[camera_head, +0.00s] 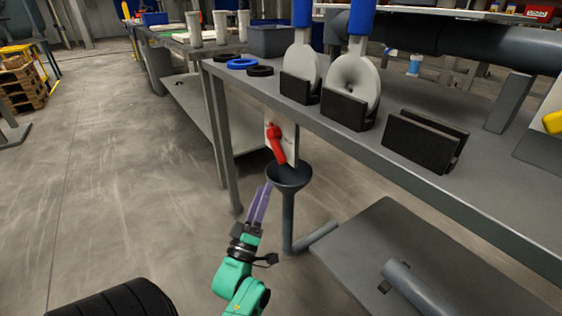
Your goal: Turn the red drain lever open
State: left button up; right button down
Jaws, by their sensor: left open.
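The red drain lever (276,144) sits on a pale plate (291,147) below the edge of the grey bench, tilted with its lower end toward the right. A dark funnel (289,176) on a pipe stands just under it. My left gripper (265,188), with purple fingers on a green arm, is below and a little left of the lever, beside the funnel. Its fingers point up, and it is open and apart from the lever. My right gripper is not in view.
The grey bench (370,163) carries white discs in black holders (348,108), an empty black holder (427,141) and rings (242,64). A lower shelf (400,250) and pipe lie at the right.

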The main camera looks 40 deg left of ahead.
aim_at(277, 156)
pick_arm(q)
jog(key=b+x, duration=0.1)
jog(key=x, duration=1.1)
jog(key=shift+d+b, duration=0.1)
jog(key=shift+b, duration=0.2)
grip_shut()
jog(key=shift+f, duration=0.1)
dwell(0.4)
